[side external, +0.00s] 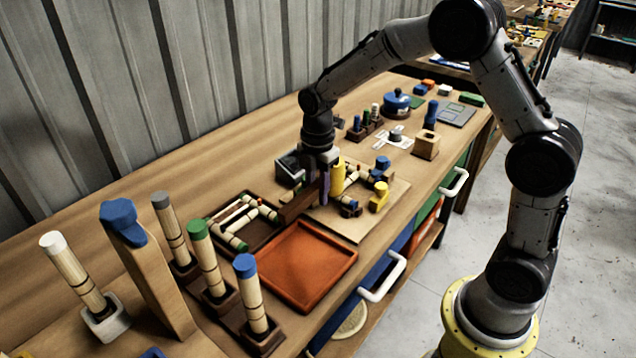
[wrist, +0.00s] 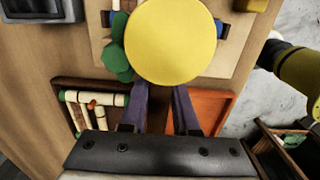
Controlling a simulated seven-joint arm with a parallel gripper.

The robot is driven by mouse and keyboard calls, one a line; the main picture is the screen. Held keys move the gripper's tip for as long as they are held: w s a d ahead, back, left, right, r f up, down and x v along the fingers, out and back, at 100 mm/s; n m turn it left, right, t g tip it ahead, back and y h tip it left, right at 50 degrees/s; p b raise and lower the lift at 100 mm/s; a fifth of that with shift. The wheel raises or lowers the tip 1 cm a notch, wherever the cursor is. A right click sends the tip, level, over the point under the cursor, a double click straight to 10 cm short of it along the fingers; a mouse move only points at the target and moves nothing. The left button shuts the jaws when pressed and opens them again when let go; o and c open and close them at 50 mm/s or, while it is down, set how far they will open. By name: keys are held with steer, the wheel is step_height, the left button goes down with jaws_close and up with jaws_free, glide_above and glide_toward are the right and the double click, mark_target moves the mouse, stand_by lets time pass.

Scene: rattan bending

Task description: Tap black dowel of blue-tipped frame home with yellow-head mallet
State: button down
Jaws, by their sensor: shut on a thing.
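My gripper (side external: 325,186) is low over the pale board (side external: 397,192), with its purple fingers shut on the mallet. The mallet's yellow head (side external: 338,176) stands beside the fingers; in the wrist view the round yellow head (wrist: 172,40) fills the top centre and hides the fingertips (wrist: 168,90). The blue-tipped frame (side external: 353,178) lies on the board, with one blue tip at the back and one at the front. In the wrist view its blue ends (wrist: 222,26) show on both sides of the head. I cannot make out the black dowel or whether the head touches it.
A yellow block (side external: 379,197) stands on the board's right. An orange tray (side external: 300,266) and a dark tray with a green-tipped frame (side external: 240,222) lie in front. Upright tipped bundles, including a blue-tipped one (side external: 250,290), and a tall blue-topped post (side external: 148,265) stand near left.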

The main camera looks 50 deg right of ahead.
mark_target(318, 184)
steer(key=shift+s+f, duration=0.2)
steer(key=shift+f, duration=0.25)
steer(key=shift+w+r, duration=0.1)
steer(key=shift+r, duration=1.85)
steer(key=shift+r, duration=0.15)
steer(key=shift+r, duration=2.4)
